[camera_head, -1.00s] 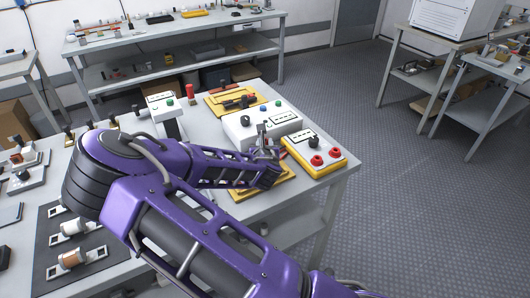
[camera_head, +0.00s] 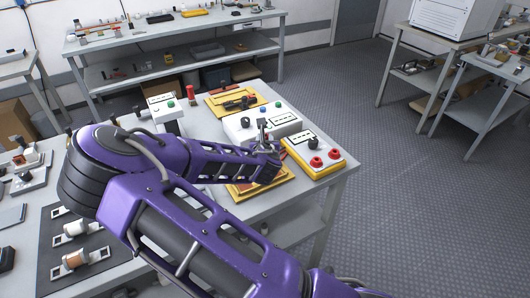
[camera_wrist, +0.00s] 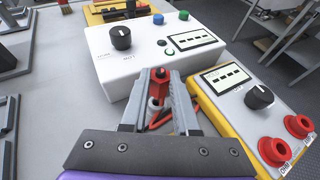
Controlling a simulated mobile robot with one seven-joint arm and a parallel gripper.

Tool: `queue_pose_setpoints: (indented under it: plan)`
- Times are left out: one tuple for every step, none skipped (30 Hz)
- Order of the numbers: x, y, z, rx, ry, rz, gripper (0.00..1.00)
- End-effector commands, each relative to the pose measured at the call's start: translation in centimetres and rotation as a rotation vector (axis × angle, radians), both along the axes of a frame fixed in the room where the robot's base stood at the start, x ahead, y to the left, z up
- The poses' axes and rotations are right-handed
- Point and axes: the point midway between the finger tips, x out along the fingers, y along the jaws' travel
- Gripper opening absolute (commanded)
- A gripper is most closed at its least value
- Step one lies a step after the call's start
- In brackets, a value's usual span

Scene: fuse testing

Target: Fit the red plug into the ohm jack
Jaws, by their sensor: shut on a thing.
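The red plug (camera_wrist: 160,76) is between the fingers of my gripper (camera_wrist: 160,90) in the wrist view. My gripper is shut on it and holds it upright, in front of the white box. The yellow-edged meter (camera_wrist: 228,102) stands to the right of my gripper, with a display, a black knob and two red jacks on top. The nearer red jack (camera_wrist: 274,150) has a label that seems to read OHM. The other red jack (camera_wrist: 299,126) is beside it, its label hard to read. In the head view my gripper (camera_head: 264,142) is left of the meter (camera_head: 314,158), apart from both jacks.
A white box (camera_wrist: 140,60) with a knob, buttons and display stands just beyond my gripper. A yellow tray (camera_head: 258,189) lies under my forearm. A second yellow tray (camera_head: 220,97) with dark parts is farther back. The table's right edge is close to the meter.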

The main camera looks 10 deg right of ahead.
Motion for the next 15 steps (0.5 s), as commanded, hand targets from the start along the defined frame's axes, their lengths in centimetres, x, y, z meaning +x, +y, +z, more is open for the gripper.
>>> queue_pose_setpoints:
  plan:
    - [0.0, 0.0, 0.2, 0.001, -0.001, 0.000, 0.00]
    - [0.0, 0.0, 0.3, 0.000, -0.001, 0.000, 0.00]
    - [0.0, 0.0, 0.5, 0.000, 0.000, 0.000, 0.00]
    - [0.0, 0.0, 0.6, 0.000, 0.000, 0.000, 0.00]
    - [0.0, 0.0, 0.7, 0.000, 0.000, 0.000, 0.00]
    - [0.0, 0.0, 0.9, 0.001, 0.000, 0.000, 0.00]
    - [0.0, 0.0, 1.0, 0.001, 0.000, 0.000, 0.00]
    - [0.0, 0.0, 1.1, 0.001, -0.001, 0.000, 0.00]
    - [0.0, 0.1, 1.3, 0.001, -0.001, 0.001, 0.00]
    - [0.0, 0.1, 1.4, 0.001, -0.001, 0.001, 0.00]
    - [0.0, 0.1, 1.5, 0.001, -0.001, 0.001, 0.00]
    - [0.0, 0.1, 1.7, 0.001, -0.001, 0.001, 0.00]
    - [0.0, 0.1, 1.8, 0.000, -0.001, 0.001, 0.00]
    - [0.0, 0.1, 1.9, 0.000, -0.001, 0.001, 0.00]
    - [0.0, 0.0, 2.0, 0.001, -0.001, 0.001, 0.00]
